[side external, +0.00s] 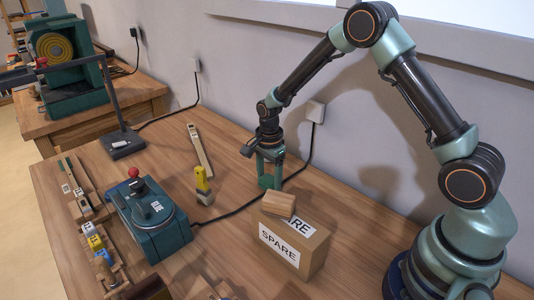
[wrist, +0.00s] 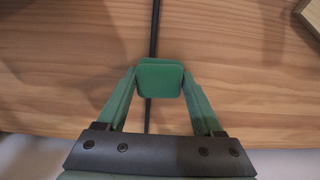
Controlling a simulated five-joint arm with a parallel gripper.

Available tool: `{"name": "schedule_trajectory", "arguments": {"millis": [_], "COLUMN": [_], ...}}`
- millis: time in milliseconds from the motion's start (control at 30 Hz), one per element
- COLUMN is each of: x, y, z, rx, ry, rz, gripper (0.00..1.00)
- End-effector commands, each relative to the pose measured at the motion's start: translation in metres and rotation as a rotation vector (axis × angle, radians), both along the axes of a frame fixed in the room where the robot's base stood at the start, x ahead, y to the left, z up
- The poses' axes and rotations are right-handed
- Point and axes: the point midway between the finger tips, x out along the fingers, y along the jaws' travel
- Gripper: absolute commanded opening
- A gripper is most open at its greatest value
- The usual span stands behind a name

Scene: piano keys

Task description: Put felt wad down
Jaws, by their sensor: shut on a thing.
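The green felt wad (wrist: 160,78) is a small block with rounded corners, held between the two green fingers of my gripper (wrist: 160,88) in the wrist view. The wad is hard to separate there from the green fingers. I cannot tell whether it touches the bench top.
A black cable (wrist: 154,22) runs beneath the wad. The SPARE box (side external: 295,243) carries a wooden block (side external: 278,204).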

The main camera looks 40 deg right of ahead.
Motion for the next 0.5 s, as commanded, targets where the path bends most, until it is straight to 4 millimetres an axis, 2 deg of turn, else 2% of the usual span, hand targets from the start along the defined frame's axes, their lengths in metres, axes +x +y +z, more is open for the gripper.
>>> {"name": "schedule_trajectory", "arguments": {"millis": [33,67,100,133,500], "x": [-0.0002,0.0000,0.0000,0.0000,0.0002], "y": [0.0000,0.0000,0.0000,0.0000,0.0000], "z": [-0.0018,-0.0017,-0.0014,-0.0014,0.0020], "rx": [0.000,0.000,0.000,0.000,0.000], "ry": [0.001,0.001,0.000,0.000,-0.001], "rz": [0.000,0.000,0.000,0.000,0.000], "gripper": [0.17,0.76,0.91,0.98,0.98]}}
